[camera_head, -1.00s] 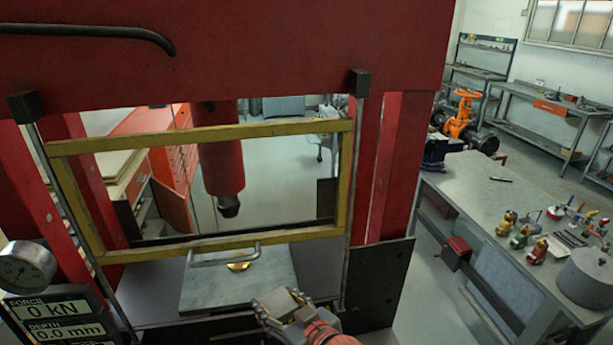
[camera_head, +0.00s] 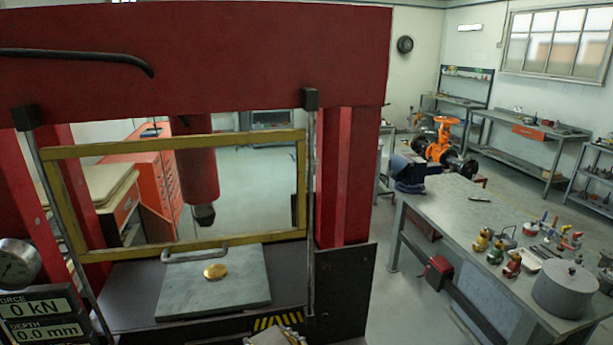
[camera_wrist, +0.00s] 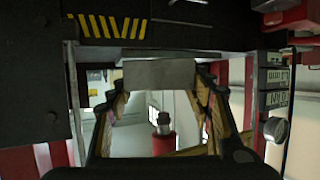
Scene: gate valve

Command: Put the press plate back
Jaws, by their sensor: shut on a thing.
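My gripper (camera_head: 275,338) shows only in part at the bottom edge of the head view, in front of the press table. In the wrist view the fingers (camera_wrist: 160,86) reach up on both sides and are shut on a flat grey piece, which I take for the press plate (camera_wrist: 160,73). A larger grey square slab (camera_head: 215,295) with a brass-coloured disc (camera_head: 215,271) on it lies on the press bed under the red ram (camera_head: 198,180). The slab looks apart from my gripper. The ram also shows in the wrist view (camera_wrist: 163,142).
A yellow guard frame (camera_head: 185,145) hangs across the press opening, its lower bar above the slab. Yellow-black striping (camera_head: 278,321) marks the bed's front edge. A workbench (camera_head: 455,215) with a grey pot (camera_head: 572,288) stands at right, with free floor between.

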